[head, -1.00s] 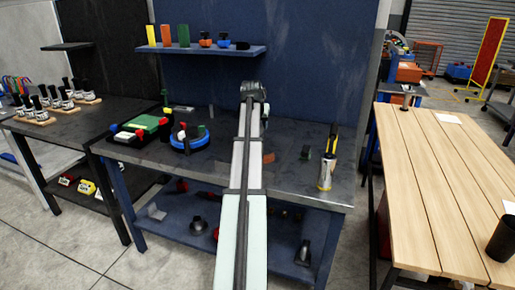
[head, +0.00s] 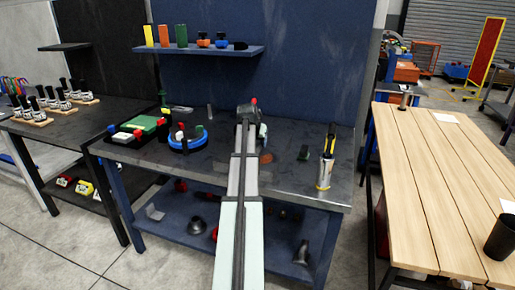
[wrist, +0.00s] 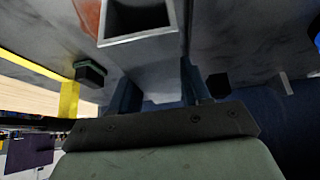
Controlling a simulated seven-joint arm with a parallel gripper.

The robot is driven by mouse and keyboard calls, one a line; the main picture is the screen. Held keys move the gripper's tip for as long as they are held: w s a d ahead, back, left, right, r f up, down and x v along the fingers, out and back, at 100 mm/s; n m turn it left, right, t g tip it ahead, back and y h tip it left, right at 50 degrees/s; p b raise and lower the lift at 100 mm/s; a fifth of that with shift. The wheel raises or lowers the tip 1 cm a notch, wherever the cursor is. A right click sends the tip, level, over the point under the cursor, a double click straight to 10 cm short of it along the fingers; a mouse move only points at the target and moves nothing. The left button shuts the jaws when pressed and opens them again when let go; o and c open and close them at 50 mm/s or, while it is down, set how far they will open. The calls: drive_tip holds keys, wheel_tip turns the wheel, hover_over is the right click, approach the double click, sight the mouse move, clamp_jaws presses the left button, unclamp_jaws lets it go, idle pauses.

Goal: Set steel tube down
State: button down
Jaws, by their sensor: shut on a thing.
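The steel tube (wrist: 150,38) is a grey square hollow section. In the wrist view its open end faces the camera at the top middle. My gripper (wrist: 158,78) is shut on it, with one dark blue finger on each side. The tube appears to stay close above the grey bench top (head: 290,180), but I cannot tell whether it touches. In the head view my arm hides the tube and the fingertips. A flat orange patch (head: 266,158) lies on the bench just right of my arm; it also shows in the wrist view (wrist: 88,12), beside the tube.
A dark green block (head: 303,153) and a can with yellow-handled tools (head: 325,172) stand to the right. A blue round holder (head: 187,142) and a green box (head: 143,124) are to the left. A blue shelf (head: 200,51) is on the back panel.

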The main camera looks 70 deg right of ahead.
drive_tip(key=shift+f, duration=1.35)
drive_tip(key=c, duration=0.5)
unclamp_jaws()
drive_tip(key=shift+f, duration=0.15)
drive_tip(key=v, duration=1.2)
